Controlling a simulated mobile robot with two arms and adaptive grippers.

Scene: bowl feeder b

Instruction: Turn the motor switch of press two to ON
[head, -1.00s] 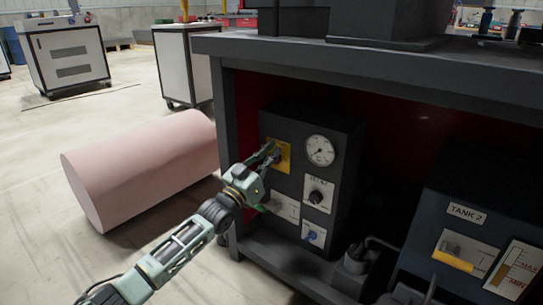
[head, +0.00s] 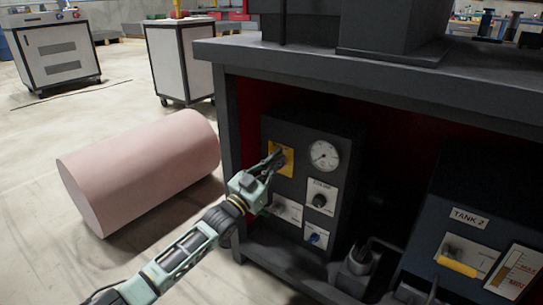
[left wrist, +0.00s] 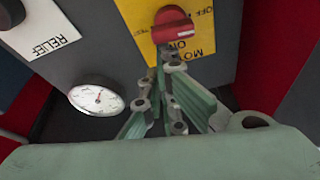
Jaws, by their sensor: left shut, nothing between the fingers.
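The motor switch is a red knob (left wrist: 174,26) on a yellow plate (left wrist: 200,25) with MOTOR, ON and OFF lettering, upside down in the left wrist view. In the head view the yellow plate (head: 288,160) is at the upper left of the dark control box (head: 340,150); my fingers hide the knob there. My left gripper (head: 278,157) is shut and empty, its fingertips (left wrist: 170,54) just beside the knob. I cannot tell whether they touch it, nor which setting the knob points to. My right gripper is not in view.
A TANK 2 unit (head: 470,215) is at right. A pink cylinder (head: 140,170) lies on the floor at left.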

